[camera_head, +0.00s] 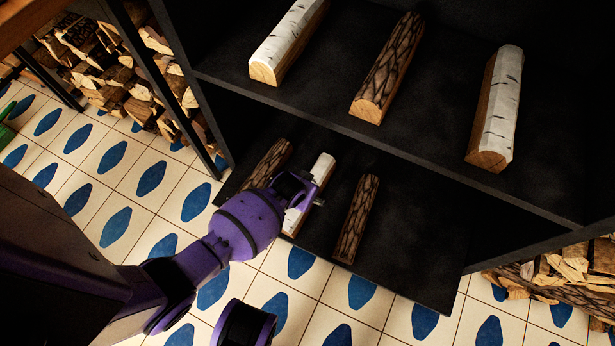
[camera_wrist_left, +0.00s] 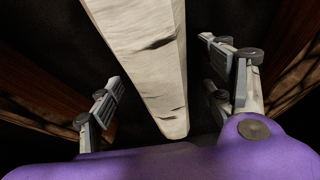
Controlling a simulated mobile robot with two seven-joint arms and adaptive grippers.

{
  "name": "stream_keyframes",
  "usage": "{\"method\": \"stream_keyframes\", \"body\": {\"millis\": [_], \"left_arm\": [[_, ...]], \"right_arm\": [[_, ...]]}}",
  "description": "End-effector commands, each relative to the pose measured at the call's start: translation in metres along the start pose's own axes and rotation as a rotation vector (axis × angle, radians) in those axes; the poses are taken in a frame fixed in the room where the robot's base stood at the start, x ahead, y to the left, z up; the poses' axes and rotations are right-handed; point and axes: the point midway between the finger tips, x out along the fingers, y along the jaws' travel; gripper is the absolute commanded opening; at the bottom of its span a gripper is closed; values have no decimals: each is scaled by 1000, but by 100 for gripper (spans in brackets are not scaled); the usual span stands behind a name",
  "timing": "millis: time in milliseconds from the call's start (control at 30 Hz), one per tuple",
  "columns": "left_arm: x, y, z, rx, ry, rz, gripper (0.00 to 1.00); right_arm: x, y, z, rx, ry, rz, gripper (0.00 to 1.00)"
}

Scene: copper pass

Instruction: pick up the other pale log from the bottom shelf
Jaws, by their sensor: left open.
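The pale log (camera_head: 323,168) with white bark lies on the black bottom shelf (camera_head: 404,262), between two dark logs. My left gripper (camera_head: 309,192) is over this log and hides part of it in the head view. In the left wrist view the pale log (camera_wrist_left: 145,50) runs between the two open fingers of my left gripper (camera_wrist_left: 168,98), with a gap visible on each side. I cannot tell whether the fingers reach down beside it. My right gripper is not in view.
Dark logs lie on the bottom shelf to the left (camera_head: 266,163) and right (camera_head: 356,220) of the pale log. The upper shelf (camera_head: 420,140) overhangs behind, holding two pale logs and one dark log. Firewood piles stand at both sides.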

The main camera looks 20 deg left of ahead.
Motion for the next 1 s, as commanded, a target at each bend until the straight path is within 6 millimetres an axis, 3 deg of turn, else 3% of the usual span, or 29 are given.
{"method": "stream_keyframes", "body": {"millis": [400,900,1000], "left_arm": [[2,0,1,0,0,0,73],[3,3,2,-2,-2,5,9],[3,4,1,-3,1,7,0]], "right_arm": [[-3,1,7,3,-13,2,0],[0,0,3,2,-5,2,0],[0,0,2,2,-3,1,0]]}}
